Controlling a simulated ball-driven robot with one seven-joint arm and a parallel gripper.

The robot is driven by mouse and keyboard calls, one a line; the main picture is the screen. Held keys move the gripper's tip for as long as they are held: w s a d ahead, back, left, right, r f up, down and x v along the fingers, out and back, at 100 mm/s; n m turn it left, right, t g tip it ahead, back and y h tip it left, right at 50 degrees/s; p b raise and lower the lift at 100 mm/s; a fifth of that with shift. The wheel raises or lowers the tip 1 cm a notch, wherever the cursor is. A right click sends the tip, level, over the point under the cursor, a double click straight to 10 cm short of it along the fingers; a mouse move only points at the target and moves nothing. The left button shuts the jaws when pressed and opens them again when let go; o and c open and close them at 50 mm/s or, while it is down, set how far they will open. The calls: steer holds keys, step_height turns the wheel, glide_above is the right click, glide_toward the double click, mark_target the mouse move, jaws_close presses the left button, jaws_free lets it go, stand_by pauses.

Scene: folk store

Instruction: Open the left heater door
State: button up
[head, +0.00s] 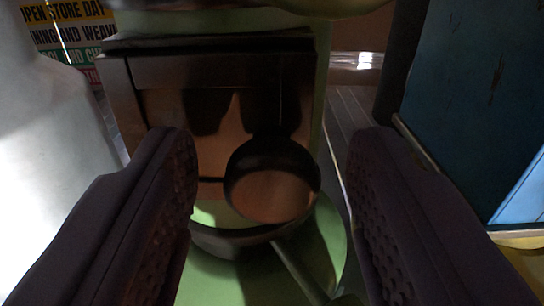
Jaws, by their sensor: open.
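A green heater (322,70) stands straight ahead. Its dark, glossy metal door (160,108) faces me and looks shut; its lower part is partly hidden. A round, dark knob-like piece (272,185) with a brownish face stands out in front of the door's lower right. My gripper (272,142) is open, with one dark, textured finger on each side of the round piece. Gaps show between it and both fingers in the picture; its depth relative to the fingertips is hard to judge. Nothing is held. Whether this is the left door cannot be told from this view.
A rounded green base (330,235) spreads below the door. A dark blue panel (470,90) stands close on the right. A large white surface (45,160) fills the left side. A lettered sign (65,38) shows at the upper left. A grey slatted surface (350,115) lies behind.

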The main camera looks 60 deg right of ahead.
jaws_close()
